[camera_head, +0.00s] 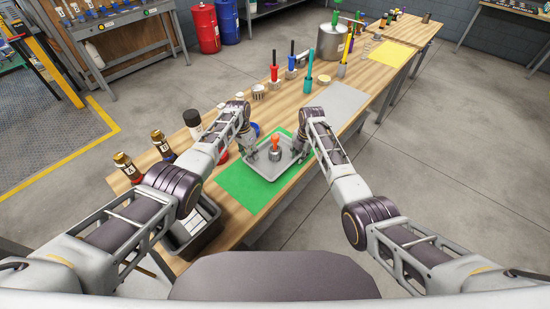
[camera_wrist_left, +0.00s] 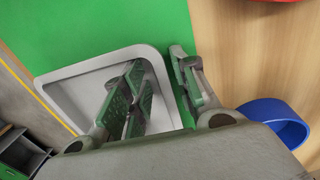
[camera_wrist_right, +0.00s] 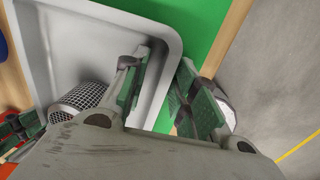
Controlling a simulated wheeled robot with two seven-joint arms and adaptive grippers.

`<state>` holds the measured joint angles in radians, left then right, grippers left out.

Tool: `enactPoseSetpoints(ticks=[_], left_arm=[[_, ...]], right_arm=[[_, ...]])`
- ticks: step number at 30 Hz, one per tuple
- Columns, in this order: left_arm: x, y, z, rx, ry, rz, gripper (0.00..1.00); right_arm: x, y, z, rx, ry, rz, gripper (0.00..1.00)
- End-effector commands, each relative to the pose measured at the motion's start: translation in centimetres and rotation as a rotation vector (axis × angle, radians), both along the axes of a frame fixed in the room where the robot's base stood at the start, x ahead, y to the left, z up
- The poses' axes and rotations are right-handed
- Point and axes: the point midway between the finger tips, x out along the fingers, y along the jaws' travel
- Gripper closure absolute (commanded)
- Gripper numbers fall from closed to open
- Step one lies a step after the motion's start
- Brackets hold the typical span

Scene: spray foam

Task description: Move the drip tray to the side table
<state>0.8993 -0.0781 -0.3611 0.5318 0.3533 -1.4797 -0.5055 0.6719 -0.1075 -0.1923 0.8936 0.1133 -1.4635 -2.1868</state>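The light grey drip tray (camera_head: 268,175) sits on a green mat (camera_head: 245,187) on the wooden workbench. A mesh metal cup (camera_wrist_right: 82,97) with an orange-topped item (camera_head: 275,143) is in the tray. My left gripper (camera_wrist_left: 158,58) straddles the tray's wall, one finger inside and one outside over the mat. My right gripper (camera_wrist_right: 165,58) straddles the opposite wall in the same way. Both look open, with gaps between fingers and wall. Further along, a wooden tabletop bears a yellow mat (camera_head: 390,52); I cannot tell whether it is the side table.
Dark bottles (camera_head: 126,166) stand along the bench's left edge, and a black bin (camera_head: 193,230) is at its near end. Red, teal and yellow-handled tools and a metal pot (camera_head: 332,43) stand further back. A grey mat (camera_head: 345,100) lies clear beyond the tray. Open floor (camera_head: 450,180) lies right.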

Motion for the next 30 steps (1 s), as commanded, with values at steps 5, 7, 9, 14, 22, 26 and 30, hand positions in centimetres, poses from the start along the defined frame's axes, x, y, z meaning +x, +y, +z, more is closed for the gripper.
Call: enactPoseSetpoints(ticks=[5,7,9,14,22,26,30], left_arm=[[0.01,0.00,0.02,0.000,0.000,0.000,0.86],[0.01,0.00,0.02,0.000,0.000,0.000,0.95],[0.02,0.00,0.02,0.000,0.000,0.000,1.00],[0.01,0.01,0.02,0.000,0.000,0.000,1.00],[0.03,0.01,0.07,-0.001,-0.001,0.000,1.00],[0.04,0.01,0.20,-0.001,-0.001,0.000,1.00],[0.04,0.02,0.53,-0.001,-0.001,0.000,1.00]], right_arm=[[0.01,-0.01,0.02,0.000,0.000,0.000,0.86],[0.01,-0.01,0.02,0.000,0.000,0.000,0.95],[0.00,-0.02,0.02,0.000,0.000,0.000,1.00],[0.01,-0.02,0.03,0.000,0.000,0.000,1.00],[0.03,-0.03,0.08,-0.001,-0.001,0.000,1.00],[0.03,-0.03,0.21,-0.001,-0.001,0.000,1.00],[0.03,-0.03,0.54,-0.001,-0.001,0.000,1.00]])
